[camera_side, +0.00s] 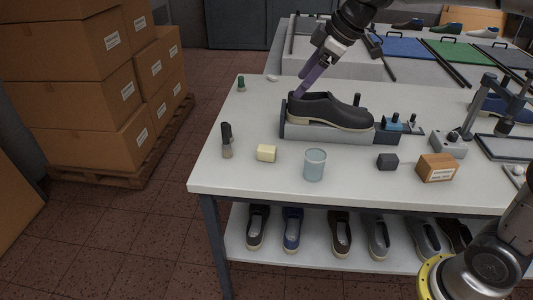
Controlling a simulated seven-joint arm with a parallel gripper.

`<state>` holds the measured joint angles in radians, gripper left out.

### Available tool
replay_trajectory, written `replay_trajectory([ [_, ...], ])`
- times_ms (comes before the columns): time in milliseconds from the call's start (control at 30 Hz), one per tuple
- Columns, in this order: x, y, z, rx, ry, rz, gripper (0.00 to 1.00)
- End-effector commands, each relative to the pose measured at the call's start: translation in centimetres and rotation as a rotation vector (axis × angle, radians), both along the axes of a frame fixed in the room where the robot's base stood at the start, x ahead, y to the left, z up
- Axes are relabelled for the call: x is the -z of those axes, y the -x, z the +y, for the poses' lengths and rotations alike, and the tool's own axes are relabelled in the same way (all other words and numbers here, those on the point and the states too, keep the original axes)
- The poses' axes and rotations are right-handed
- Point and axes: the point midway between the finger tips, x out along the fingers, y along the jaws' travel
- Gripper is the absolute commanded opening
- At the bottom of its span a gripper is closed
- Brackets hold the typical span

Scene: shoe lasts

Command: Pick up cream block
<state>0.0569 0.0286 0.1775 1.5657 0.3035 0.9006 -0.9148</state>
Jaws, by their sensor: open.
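The cream block (266,153) is small and pale yellow. It lies on the white table (240,178) toward the front left, with bare table around it. My gripper (299,94) has purple fingers and comes down from the upper right. Its tips are beside the heel end of a dark shoe, behind and above the cream block and well apart from it. My gripper is open and holds nothing that I can see. The gap between the fingers is hard to see at this angle.
The dark shoe (325,108) sits on a grey holder (300,131). A dark-capped bottle (227,142) stands left of the block, a clear cup (314,166) right. A dark cube (387,161) and a brown box (437,168) lie further right. The front-left table corner is clear.

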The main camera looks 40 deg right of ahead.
Motion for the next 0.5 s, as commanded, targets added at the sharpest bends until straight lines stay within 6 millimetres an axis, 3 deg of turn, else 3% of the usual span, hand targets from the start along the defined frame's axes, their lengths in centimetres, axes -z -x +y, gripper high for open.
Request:
replay_trajectory([
  [33,1.9,-2.2,-0.3,-0.009,-0.004,0.026,0.80],
  [100,4.0,-4.5,-0.5,-0.014,-0.014,0.052,0.80],
  [200,7.4,-6.9,-0.9,-0.005,-0.030,0.098,0.80],
  [400,12.5,-8.1,-1.6,0.010,-0.041,0.184,0.80],
  [500,13.7,-8.1,-1.6,0.013,-0.043,0.201,0.80],
])
